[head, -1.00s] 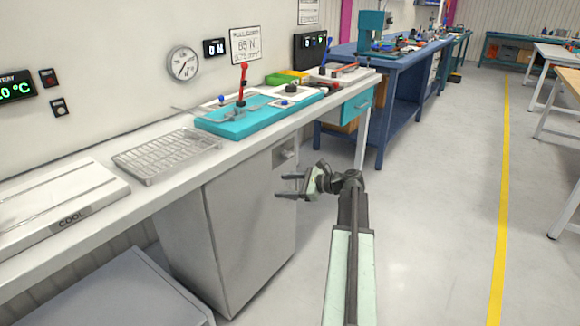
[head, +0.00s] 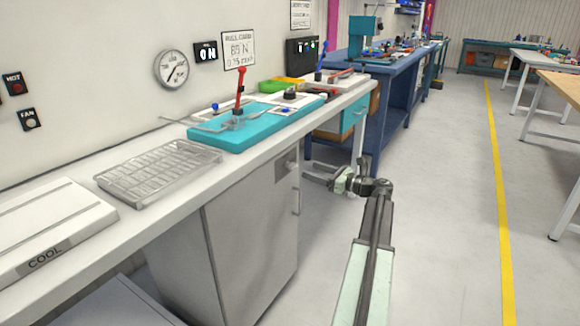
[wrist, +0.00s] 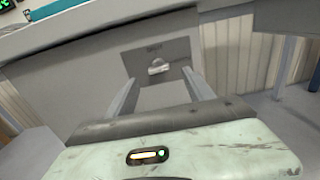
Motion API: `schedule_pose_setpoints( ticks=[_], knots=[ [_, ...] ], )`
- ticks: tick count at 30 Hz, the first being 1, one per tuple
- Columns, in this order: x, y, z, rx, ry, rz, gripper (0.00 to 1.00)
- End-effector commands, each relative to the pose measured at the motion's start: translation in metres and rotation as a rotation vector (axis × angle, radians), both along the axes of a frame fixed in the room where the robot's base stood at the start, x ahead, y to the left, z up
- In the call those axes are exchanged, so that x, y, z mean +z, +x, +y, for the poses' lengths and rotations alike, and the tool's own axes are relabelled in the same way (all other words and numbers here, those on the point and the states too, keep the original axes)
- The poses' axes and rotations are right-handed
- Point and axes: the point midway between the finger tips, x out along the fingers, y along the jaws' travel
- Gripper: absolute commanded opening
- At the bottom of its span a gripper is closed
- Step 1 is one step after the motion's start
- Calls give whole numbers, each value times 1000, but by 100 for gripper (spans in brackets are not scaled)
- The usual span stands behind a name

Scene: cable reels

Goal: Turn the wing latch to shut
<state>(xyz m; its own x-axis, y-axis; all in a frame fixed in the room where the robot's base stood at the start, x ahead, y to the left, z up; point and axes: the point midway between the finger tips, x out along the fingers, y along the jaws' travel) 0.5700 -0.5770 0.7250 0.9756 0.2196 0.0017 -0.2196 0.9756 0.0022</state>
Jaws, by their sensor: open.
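The wing latch (wrist: 158,67) is a small pale metal wing on a dark grey plate (wrist: 155,60) in the wrist view. The plate is on the front of a grey cabinet (head: 245,240) under the bench, near its top right corner in the head view. My gripper (head: 304,172) is open and empty, just right of the plate in the head view. In the wrist view its two fingers (wrist: 159,76) point at the plate, with the latch between their tips in the picture. The fingers look apart from the latch; the exact gap is hard to tell.
A vertical bar handle (head: 297,197) is on the cabinet front below the latch. The white benchtop (head: 75,165) overhangs above, with a wire rack (head: 160,172) and teal fixture (head: 255,122) on it. Open floor (head: 430,220) lies to the right.

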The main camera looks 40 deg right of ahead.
Motion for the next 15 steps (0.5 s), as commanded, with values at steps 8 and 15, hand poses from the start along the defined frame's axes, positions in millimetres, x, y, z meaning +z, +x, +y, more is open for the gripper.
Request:
schedule_pose_setpoints(
  ticks=[8,15],
  knots=[
    [0,56,18,14,-1,1,61],
    [0,79,26,16,-1,1,61]
  ],
)
